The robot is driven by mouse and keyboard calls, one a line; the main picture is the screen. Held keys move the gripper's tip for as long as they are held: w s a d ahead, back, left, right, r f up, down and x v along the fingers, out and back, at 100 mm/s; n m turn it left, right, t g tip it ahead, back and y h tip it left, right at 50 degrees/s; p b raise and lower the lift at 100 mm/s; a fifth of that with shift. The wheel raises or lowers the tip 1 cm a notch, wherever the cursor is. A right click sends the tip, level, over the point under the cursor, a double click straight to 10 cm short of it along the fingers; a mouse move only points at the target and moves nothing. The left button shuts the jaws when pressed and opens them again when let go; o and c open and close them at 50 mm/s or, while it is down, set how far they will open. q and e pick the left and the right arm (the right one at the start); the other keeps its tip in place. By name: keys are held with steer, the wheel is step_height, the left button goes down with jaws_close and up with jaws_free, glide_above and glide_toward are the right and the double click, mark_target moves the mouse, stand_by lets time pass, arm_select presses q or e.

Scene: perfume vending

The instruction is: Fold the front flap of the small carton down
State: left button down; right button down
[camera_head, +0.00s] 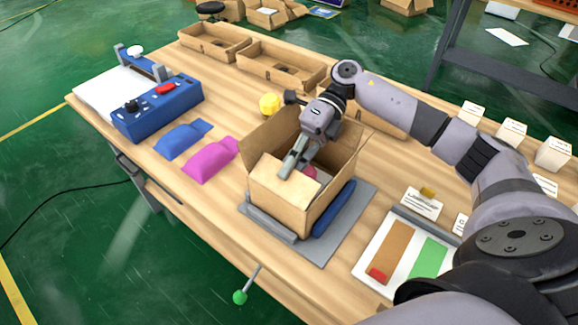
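The small brown carton (282,205) stands upright on a grey plate (345,243) at the middle of the table. Its front flap (287,184) slopes inward over the front part of the opening. The left, back and right flaps stand up. My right gripper (288,168) points down into the carton's opening, with its fingertips at the inner edge of the front flap. Its fingers are close together, and their gap is unclear. A small pink-red item (311,172) shows inside. The carton's inner floor is hidden. My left gripper is out of view.
A blue device (160,108), blue pouch (181,139) and magenta pouch (210,160) lie left. A yellow object (270,103) sits behind the carton. Open trays (278,66) line the back. A blue bar (334,208) lies right of the carton, and white cards (422,203) stand farther right.

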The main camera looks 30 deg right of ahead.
steer(key=c, duration=1.9)
jaws_free()
step_height(320, 180, up, 10)
